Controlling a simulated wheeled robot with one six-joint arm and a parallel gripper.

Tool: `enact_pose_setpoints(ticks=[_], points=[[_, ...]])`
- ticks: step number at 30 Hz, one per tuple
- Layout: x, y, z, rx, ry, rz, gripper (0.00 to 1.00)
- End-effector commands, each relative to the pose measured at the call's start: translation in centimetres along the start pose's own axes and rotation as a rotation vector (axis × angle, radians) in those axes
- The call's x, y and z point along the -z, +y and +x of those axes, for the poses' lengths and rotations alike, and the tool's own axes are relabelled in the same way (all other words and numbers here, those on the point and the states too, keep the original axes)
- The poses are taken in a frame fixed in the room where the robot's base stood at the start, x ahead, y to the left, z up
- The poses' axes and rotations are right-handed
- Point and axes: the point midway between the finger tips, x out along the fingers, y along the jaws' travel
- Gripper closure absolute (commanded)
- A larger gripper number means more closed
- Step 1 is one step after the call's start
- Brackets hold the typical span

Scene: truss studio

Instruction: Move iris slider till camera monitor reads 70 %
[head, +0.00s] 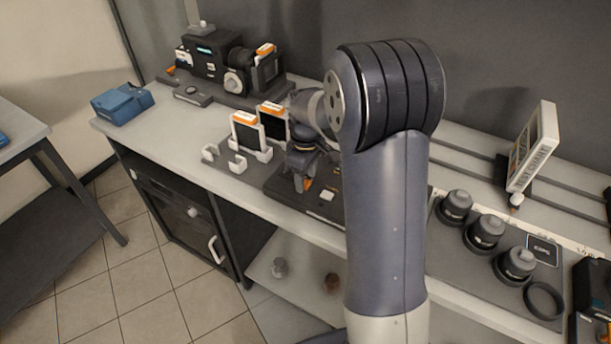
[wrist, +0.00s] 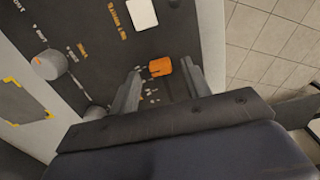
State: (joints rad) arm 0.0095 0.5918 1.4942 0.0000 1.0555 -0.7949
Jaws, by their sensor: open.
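The orange iris slider cap (wrist: 160,66) stands out from a dark control panel (wrist: 100,30) in the wrist view. My gripper (wrist: 160,73) is open, with one finger to each side of the cap; I cannot tell whether either touches it. In the head view my gripper (head: 303,168) is low over the dark panel (head: 275,182) on the bench, and an orange spot (head: 308,184) shows by its fingertips. The camera (head: 208,60) stands at the back left with a small teal screen (head: 205,50). No percentage is readable.
The panel also carries a grey knob (wrist: 48,64) and a white button (wrist: 142,14). Two white-framed filters (head: 246,132) stand left of my gripper. Several lenses (head: 485,232) and a tilted white chart (head: 533,148) are at right. A blue case (head: 120,104) sits at the far left.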

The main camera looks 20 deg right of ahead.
Motion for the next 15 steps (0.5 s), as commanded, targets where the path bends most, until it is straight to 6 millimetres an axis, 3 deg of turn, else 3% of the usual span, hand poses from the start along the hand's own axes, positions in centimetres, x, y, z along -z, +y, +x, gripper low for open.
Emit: enact_pose_setpoints(ticks=[12, 15], points=[[-0.01, -0.01, 0.99, 0.0, 0.0, 0.0, 0.55], [-0.01, -0.01, 0.98, 0.0, 0.0, 0.0, 0.63]])
